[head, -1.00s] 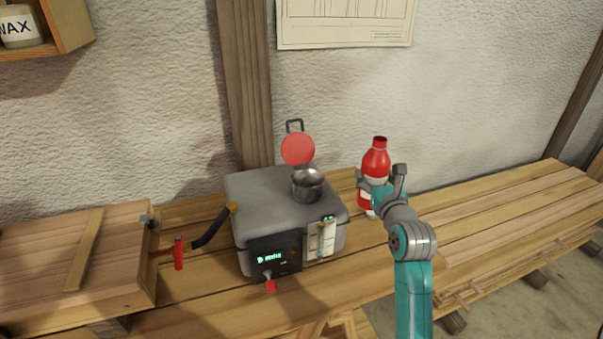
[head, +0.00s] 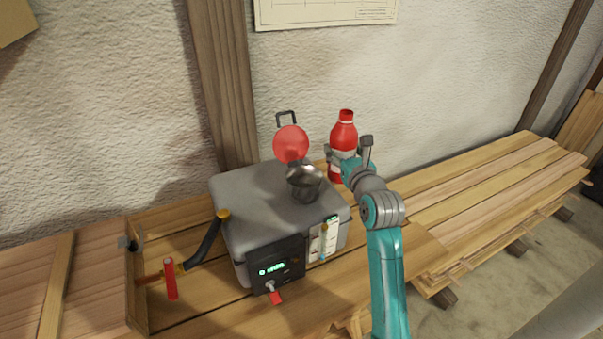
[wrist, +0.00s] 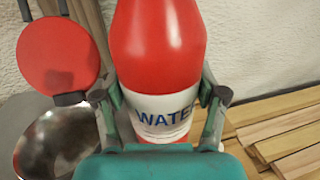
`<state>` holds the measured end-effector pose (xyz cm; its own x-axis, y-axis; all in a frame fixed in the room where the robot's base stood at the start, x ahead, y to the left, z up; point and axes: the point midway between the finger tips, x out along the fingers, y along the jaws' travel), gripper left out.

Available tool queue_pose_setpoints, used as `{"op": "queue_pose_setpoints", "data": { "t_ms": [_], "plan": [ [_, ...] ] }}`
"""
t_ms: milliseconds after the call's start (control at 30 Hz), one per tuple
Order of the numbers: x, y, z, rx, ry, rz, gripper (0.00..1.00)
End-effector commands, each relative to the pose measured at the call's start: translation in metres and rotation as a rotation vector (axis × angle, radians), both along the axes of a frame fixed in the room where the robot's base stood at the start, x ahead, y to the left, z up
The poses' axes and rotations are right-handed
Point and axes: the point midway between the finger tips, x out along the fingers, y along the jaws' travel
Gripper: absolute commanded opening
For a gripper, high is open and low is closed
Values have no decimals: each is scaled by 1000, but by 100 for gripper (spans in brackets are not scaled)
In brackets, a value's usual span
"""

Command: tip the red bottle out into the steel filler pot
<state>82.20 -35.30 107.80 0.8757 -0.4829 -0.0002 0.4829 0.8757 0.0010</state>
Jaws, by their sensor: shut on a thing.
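The red bottle (head: 343,136) stands upright in my gripper (head: 348,158), just right of the steel filler pot (head: 305,184). Its white label (wrist: 162,114) reads "WATE..." in the wrist view; the rest is hidden. My gripper (wrist: 162,100) is shut around the bottle at the label, one finger on each side. The steel pot sits on top of the grey box and is open at the top. In the wrist view the pot's shiny inside (wrist: 55,138) shows to the left of the bottle. I cannot tell whether the bottle's base touches anything.
The grey box (head: 240,200) has a lit display (head: 272,269) and a red-tipped lever (head: 275,297) at its front. A round red disc (head: 291,144) stands upright behind the pot. A black hose (head: 204,243) leaves the box's left side. Wooden laths (head: 480,190) lie to the right.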

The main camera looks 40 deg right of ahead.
Motion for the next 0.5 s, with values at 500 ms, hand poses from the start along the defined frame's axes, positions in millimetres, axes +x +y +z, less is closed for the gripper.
{"op": "queue_pose_setpoints", "data": {
  "t_ms": [500],
  "plan": [
    [-1,0,2,-128,33,-2,30]
  ]
}}
